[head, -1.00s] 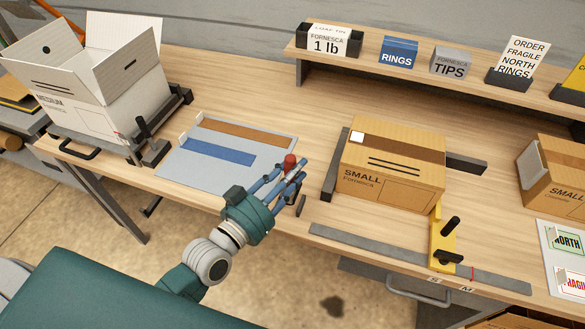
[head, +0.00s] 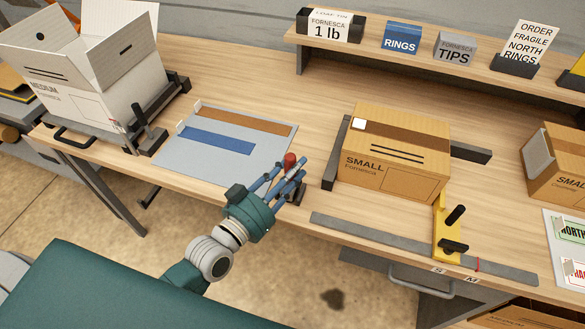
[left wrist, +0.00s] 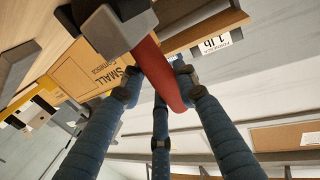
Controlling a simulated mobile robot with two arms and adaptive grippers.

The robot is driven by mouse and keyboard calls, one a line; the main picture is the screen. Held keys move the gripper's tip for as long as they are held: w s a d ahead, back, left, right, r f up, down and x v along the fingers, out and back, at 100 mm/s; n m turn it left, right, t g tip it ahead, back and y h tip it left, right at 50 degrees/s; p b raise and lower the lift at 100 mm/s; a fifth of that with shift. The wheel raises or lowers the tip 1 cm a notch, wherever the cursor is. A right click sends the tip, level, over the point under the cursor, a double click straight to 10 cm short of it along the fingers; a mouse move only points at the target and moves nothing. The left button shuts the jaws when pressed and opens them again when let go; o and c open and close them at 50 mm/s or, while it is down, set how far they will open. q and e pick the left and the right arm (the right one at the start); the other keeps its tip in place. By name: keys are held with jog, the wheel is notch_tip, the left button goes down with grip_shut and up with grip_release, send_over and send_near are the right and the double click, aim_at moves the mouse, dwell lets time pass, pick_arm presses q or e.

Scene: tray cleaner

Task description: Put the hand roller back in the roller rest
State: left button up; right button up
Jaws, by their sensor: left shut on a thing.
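My left gripper (head: 286,180) is shut on the red handle of the hand roller (head: 290,160), above the table's front edge. In the left wrist view the red handle (left wrist: 160,72) lies between the blue fingers of the gripper (left wrist: 158,90). A grey and dark block (left wrist: 112,28) shows at the handle's far end; I cannot tell whether it is the roller's head or the rest. In the head view a small dark piece (head: 299,194) shows just behind the fingers, possibly the roller rest, mostly hidden. My right gripper is not in view.
A grey mat with blue and brown strips (head: 265,160) lies left of the gripper. A small carton (head: 395,160) stands to the right by dark rails. A yellow stop (head: 440,228) sits on a grey rail (head: 375,238) at the front edge. An open white carton (head: 90,80) stands far left.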

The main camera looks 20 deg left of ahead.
pick_arm(q)
jog(key=shift+f, duration=0.15)
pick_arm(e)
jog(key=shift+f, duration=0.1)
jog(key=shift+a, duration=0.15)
pick_arm(q)
jog(key=o, duration=1.2)
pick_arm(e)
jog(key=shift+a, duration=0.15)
pick_arm(q)
jog(key=shift+o, duration=0.2)
jog(key=shift+f, duration=0.1)
jog(key=shift+s, duration=0.15)
jog(key=v, duration=1.1)
jog(key=shift+s+a, duration=0.2)
jog(key=shift+s, duration=0.1)
